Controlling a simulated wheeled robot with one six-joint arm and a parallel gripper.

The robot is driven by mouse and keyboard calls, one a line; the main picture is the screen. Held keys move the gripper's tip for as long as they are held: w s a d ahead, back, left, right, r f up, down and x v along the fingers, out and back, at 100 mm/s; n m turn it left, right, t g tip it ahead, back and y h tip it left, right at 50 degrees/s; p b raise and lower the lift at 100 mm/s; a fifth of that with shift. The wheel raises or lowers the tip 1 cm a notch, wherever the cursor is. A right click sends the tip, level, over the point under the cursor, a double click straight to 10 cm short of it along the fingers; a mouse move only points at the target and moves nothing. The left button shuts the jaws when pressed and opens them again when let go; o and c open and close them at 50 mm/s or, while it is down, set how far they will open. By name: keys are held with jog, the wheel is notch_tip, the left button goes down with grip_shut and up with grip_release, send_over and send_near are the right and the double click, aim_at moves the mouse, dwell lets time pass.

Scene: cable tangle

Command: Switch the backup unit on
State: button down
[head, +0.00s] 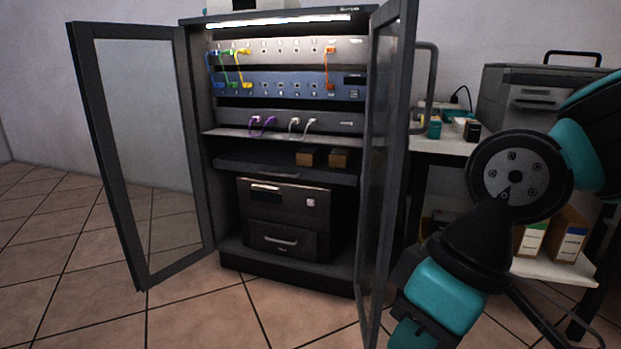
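A dark box-shaped unit (284,219), which looks like the backup unit, stands on the floor of the open cabinet. My arm comes in from the right and reaches down past the bottom edge, in front and to the right of the cabinet. My gripper is outside the picture.
Both cabinet doors stand open; the right door (386,160) lies between my arm and the unit. Racks with coloured cables (240,68) fill the upper cabinet. Two small brown boxes (339,158) sit on a shelf above the unit. A side table (440,145) holds a printer-like machine (530,95).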

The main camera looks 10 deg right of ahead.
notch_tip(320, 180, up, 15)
jog(key=p, duration=1.2)
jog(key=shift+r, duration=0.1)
